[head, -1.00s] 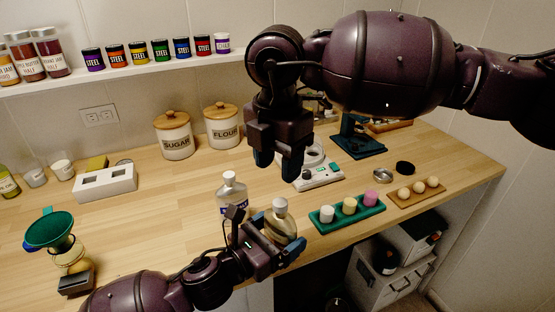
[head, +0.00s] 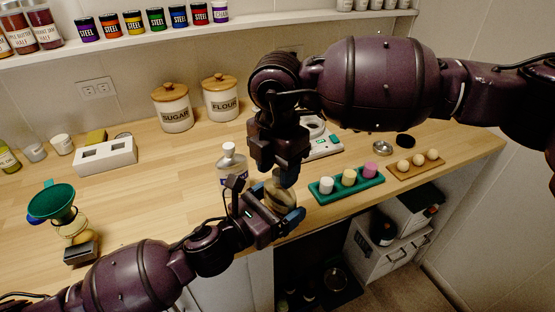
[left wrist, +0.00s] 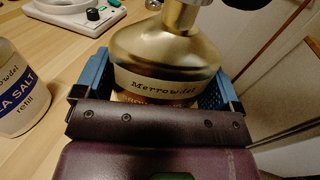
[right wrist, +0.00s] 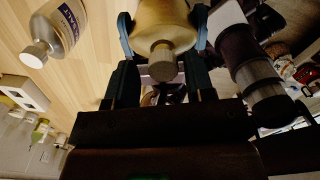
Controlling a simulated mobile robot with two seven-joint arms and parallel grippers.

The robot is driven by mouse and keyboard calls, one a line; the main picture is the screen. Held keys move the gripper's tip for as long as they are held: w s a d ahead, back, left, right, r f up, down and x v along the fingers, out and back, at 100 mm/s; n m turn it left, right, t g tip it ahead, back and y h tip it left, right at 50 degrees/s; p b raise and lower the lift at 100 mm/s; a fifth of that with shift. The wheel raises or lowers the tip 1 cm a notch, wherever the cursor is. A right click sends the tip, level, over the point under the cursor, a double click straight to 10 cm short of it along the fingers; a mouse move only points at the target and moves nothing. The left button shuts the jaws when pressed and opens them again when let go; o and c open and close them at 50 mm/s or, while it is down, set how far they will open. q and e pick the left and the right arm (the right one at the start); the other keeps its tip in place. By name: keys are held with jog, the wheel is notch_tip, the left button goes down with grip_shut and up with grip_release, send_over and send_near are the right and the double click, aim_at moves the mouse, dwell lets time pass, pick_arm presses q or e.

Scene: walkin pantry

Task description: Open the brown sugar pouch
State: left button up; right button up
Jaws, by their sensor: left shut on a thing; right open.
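The brown sugar pouch (head: 281,196) is a tan-gold spouted pouch standing upright near the counter's front edge. In the left wrist view its label (left wrist: 164,87) reads "Merrowdel". My left gripper (head: 273,208) is shut on its body, with blue fingers on either side. My right gripper (head: 277,172) is open just above the pouch and hides its top in the head view. In the right wrist view the ribbed round cap (right wrist: 163,66) is on the spout and lies between the open fingers of my right gripper (right wrist: 162,80). I cannot tell whether they touch it.
A sea salt refill pouch (head: 231,165) stands close on the left. A green tray (head: 347,187) with small coloured cylinders lies to the right, beside a wooden tray (head: 417,168). Sugar (head: 173,108) and flour (head: 221,99) canisters stand behind. The counter's left middle is clear.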

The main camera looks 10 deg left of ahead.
grip_shut()
dwell(0.3)
